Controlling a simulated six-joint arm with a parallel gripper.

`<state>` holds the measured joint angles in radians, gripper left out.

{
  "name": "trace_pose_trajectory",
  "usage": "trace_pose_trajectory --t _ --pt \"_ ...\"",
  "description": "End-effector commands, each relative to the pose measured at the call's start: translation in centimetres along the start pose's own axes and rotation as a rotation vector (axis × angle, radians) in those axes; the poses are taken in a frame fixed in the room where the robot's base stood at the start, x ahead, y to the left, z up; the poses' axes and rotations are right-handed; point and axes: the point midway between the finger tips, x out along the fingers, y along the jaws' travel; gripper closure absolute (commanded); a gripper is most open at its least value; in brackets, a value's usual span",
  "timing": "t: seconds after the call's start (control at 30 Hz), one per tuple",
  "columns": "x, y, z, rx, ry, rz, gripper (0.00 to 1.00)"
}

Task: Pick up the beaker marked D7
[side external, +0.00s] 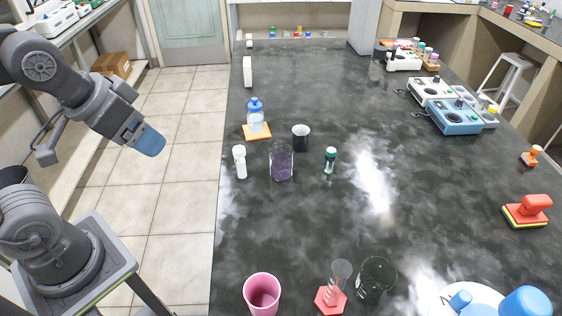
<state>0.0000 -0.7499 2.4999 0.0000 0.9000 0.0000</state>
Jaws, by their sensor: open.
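No D7 mark can be read at this size, so I cannot tell which vessel bears it. A clear glass beaker (281,163) with purplish contents stands upright near the left-middle of the dark bench. Another clear, dark-looking glass beaker (375,281) stands at the front, beside a graduated cylinder (338,284) on a red base. My gripper (152,143), with a blue end, is open and empty. It hangs above the floor left of the bench, well apart from both beakers.
A pink cup (262,294) stands at the front. The bench (430,190) is clear right of centre.

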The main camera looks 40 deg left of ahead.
Motion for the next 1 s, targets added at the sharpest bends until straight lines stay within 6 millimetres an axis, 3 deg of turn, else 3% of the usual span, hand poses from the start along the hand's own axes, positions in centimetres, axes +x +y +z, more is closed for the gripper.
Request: trace_pose_trajectory --t 0.33,0.47,0.73,0.87,1.0 --pt "0.0 0.0 0.0 0.000 0.000 0.000 0.22" --pt "0.0 0.0 0.0 0.000 0.000 0.000 0.11" --pt "0.1 0.0 -0.3 -0.003 -0.002 -0.001 0.11" --pt "0.7 0.2 -2.0 -0.025 -0.020 -0.010 0.11" --pt "2.7 1.0 -5.7 -0.073 -0.052 -0.032 0.11"
